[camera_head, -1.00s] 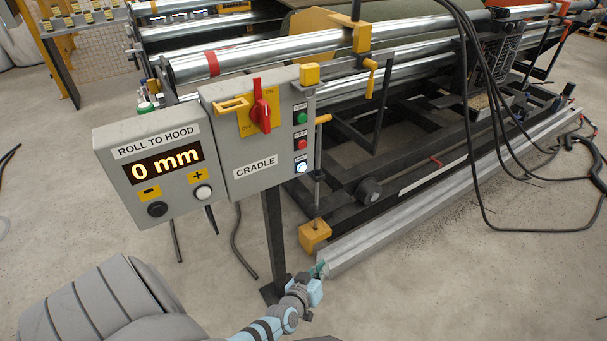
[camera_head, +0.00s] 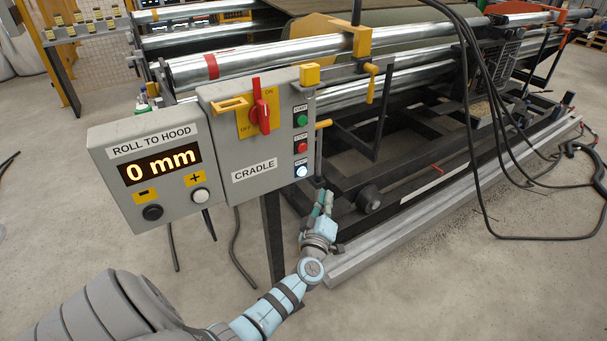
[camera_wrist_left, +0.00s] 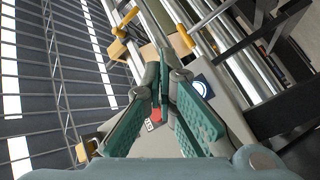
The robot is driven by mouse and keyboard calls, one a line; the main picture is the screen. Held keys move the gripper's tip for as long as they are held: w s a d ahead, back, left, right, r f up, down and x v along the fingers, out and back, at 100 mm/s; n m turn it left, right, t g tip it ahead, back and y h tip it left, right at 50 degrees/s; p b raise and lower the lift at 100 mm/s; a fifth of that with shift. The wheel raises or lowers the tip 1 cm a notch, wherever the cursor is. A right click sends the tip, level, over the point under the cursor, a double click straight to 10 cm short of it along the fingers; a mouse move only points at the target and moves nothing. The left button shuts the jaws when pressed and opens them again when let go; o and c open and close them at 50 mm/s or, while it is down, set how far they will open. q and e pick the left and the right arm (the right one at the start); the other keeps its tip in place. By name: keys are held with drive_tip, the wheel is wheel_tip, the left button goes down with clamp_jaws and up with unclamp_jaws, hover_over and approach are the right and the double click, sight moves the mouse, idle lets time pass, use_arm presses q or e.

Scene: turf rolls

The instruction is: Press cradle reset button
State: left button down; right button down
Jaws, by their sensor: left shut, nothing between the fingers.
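The grey cradle box (camera_head: 225,178) carries a column of buttons: green, red, and at the bottom a lit white button (camera_head: 301,171), whose small label is too small to read surely. My left gripper (camera_head: 325,197) is shut and empty. In the head view it appears below and right of the lit button, apart from it, with its fingers pointing up. In the left wrist view the shut fingertips (camera_wrist_left: 163,72) appear left of a round white button with a blue rim (camera_wrist_left: 203,89). Part of a red button (camera_wrist_left: 155,116) shows between the fingers. My right gripper is out of view.
A display box (camera_head: 152,170) reading 0 mm adjoins the cradle box on the left. A red rotary switch (camera_head: 260,111) and a yellow lever (camera_head: 371,80) stick out nearby. Metal rollers (camera_head: 270,62) lie behind. Black cables (camera_head: 478,190) hang at right.

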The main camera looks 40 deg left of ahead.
sight(302, 172)
use_arm(q)
drive_tip(key=w+a+b, duration=0.2)
drive_tip(key=a, duration=0.5)
drive_tip(key=shift+a, duration=0.2)
drive_tip(key=shift+w, duration=0.1)
idle(1.1)
drive_tip(key=shift+w+a, duration=0.15)
drive_tip(key=shift+a, duration=0.2)
drive_tip(key=shift+w+a, duration=0.1)
drive_tip(key=shift+a, duration=0.3)
idle(0.6)
drive_tip(key=shift+s+d+p, duration=0.25)
drive_tip(key=shift+d+p, duration=0.05)
drive_tip(key=shift+d, duration=0.5)
